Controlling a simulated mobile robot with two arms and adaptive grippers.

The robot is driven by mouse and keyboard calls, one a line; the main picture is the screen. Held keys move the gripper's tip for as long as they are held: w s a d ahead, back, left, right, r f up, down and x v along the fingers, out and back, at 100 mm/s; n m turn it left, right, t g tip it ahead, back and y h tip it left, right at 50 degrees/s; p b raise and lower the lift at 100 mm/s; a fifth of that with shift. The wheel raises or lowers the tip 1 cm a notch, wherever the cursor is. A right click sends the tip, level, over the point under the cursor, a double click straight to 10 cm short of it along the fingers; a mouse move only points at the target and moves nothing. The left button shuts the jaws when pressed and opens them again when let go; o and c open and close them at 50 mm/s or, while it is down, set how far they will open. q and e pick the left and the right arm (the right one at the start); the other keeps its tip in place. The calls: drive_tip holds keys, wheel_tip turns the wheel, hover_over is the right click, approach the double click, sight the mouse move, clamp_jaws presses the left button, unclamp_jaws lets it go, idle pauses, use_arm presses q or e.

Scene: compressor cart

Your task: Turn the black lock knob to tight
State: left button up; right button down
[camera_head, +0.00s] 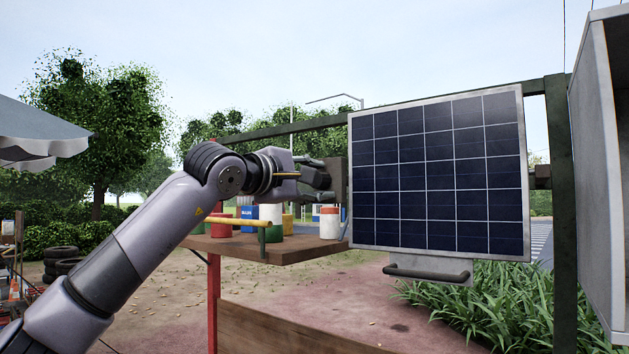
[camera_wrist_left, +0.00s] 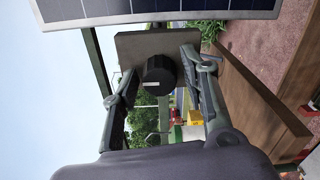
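The black lock knob (camera_wrist_left: 160,76) is round with a pale mark on its face. It sits on a grey-brown bracket plate (camera_wrist_left: 135,45) beside the solar panel (camera_wrist_left: 165,8). In the head view the bracket (camera_head: 339,180) shows at the left edge of the tilted panel (camera_head: 438,175); the knob is largely hidden there by my fingers. My left gripper (camera_head: 322,178) is at the bracket, level with the knob. In the left wrist view its fingers (camera_wrist_left: 160,68) are open, one on each side of the knob, with gaps visible. My right gripper is out of view.
A dark green frame (camera_head: 560,220) carries the panel. A grey box wall (camera_head: 603,170) stands at the right.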

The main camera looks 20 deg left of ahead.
use_arm(q)
drive_tip(key=shift+o, duration=0.6)
drive_tip(key=v, duration=1.2)
drive_tip(key=shift+r, duration=0.1)
